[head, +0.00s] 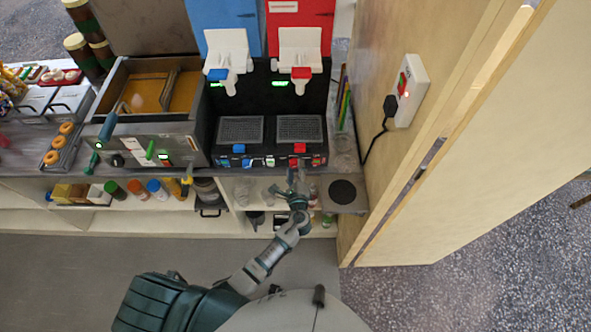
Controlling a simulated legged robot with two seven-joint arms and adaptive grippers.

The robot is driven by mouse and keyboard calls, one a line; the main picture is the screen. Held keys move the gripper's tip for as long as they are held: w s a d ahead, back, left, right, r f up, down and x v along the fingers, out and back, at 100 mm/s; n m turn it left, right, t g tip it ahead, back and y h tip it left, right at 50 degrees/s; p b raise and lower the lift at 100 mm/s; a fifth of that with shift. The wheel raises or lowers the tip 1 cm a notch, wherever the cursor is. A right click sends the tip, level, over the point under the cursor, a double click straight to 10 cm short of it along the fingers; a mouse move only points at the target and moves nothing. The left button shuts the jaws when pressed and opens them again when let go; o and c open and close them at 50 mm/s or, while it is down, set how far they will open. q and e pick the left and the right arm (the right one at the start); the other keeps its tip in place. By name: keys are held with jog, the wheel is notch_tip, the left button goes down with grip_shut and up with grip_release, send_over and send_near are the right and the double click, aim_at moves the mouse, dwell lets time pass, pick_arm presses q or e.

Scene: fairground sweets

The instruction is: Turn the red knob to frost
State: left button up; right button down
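The slush machine (268,135) stands on the counter with a blue tank side on the left and a red one on the right. The red knob (299,148) is on its front panel, below the right drip grate, and a blue knob (238,148) is below the left one. Small marks lie under the red knob, too small to read. My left gripper (290,181) is just in front of and below the red knob, apart from it. Its fingers look spread, with nothing between them. My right gripper is not in view.
A fryer-like unit (150,140) stands to the left, with green and blue handles. A wooden panel (400,170) with a switch box (411,90) and black cable closes off the right. A round dark plate (343,192) lies right of my gripper. Shelves with bottles run below the counter.

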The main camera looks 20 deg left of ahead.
pick_arm(q)
jog(key=shift+s, duration=0.1)
jog(key=v, duration=1.1)
jog(key=shift+s+d, duration=0.3)
jog(key=shift+s, duration=0.05)
jog(key=shift+f, duration=0.15)
